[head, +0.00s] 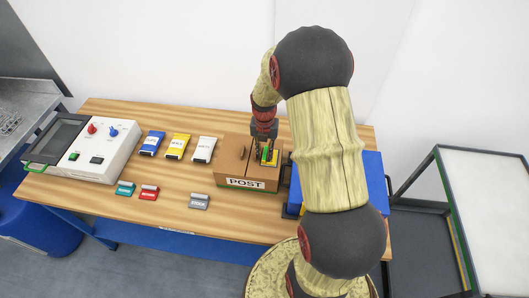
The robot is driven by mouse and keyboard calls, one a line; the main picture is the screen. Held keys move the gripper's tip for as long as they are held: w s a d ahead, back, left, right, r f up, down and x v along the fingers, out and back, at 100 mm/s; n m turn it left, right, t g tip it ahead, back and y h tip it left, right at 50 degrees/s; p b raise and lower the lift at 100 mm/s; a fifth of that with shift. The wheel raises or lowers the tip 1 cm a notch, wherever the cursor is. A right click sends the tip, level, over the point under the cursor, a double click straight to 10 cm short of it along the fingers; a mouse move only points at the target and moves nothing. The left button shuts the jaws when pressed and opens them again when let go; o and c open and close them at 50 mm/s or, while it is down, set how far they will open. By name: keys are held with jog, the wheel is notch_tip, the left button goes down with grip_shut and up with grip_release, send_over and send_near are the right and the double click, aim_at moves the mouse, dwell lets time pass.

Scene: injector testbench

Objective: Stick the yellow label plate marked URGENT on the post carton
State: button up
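The brown post carton (232,155) stands on the workbench, with a white POST sign on its front. A small yellow plate (273,160) shows at the right part of the carton's top, directly under my gripper. Its lettering is too small to read, and I cannot tell whether it touches the carton. My gripper (266,150) points down over the carton top, its fingers close around the plate. Small green and red bits show between the fingers and plate. Whether the fingers are shut on the plate is too small to tell.
Blue (152,143), yellow (178,147) and white (204,149) packs lie left of the carton. Teal (125,188), red (149,192) and grey (199,202) plates lie in front. A control box (103,150) stands left. A blue bin (372,180) stands right, partly behind my arm.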

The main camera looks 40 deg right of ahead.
aim_at(264, 154)
jog(key=shift+o, duration=1.2)
notch_tip(264, 154, up, 12)
